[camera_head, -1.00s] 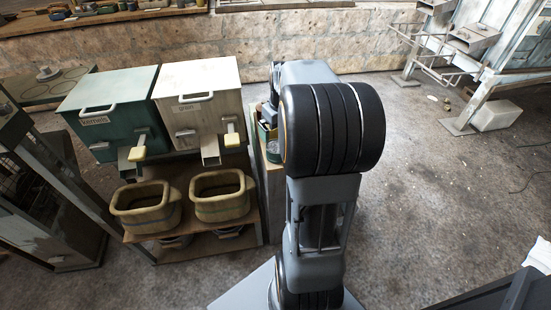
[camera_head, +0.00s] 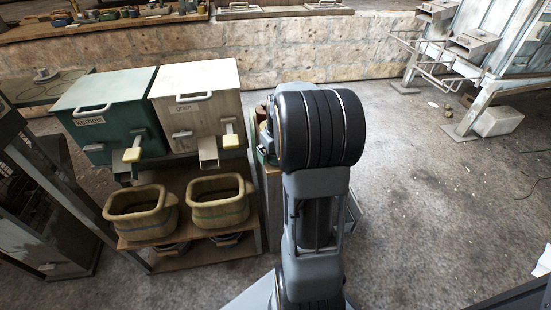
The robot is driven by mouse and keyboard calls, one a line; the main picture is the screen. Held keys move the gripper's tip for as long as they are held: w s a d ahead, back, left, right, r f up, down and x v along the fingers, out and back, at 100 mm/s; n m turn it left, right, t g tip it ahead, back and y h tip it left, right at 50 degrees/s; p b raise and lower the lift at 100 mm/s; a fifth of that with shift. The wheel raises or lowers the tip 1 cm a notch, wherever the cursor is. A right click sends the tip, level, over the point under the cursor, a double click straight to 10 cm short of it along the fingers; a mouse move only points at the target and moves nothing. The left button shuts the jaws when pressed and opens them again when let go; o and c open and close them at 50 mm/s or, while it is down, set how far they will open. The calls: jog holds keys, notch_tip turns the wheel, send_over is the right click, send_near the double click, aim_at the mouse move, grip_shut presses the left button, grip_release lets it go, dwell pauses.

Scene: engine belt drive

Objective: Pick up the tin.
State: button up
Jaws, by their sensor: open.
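I cannot pick out the tin for certain. Small objects stand on a narrow stand (camera_head: 273,200) right of the white grain bin. One is a reddish-brown round piece (camera_head: 260,113), and a greenish piece shows below it, both partly covered by my arm. My arm rises in the middle of the view and blocks most of the stand's top. My gripper's fingers are hidden behind the arm, so I cannot see them or what is between them.
A green kernels bin (camera_head: 108,115) and a white grain bin (camera_head: 198,100) stand on a rack. Two tan tubs (camera_head: 140,214) (camera_head: 219,203) sit below their spouts. A metal frame (camera_head: 480,85) stands at the back right. The floor (camera_head: 425,195) right of my arm is mostly clear.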

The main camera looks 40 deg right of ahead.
jog(key=shift+c, duration=0.4)
jog(key=c, duration=1)
jog(key=shift+c, duration=0.4)
jog(key=shift+r, duration=0.1)
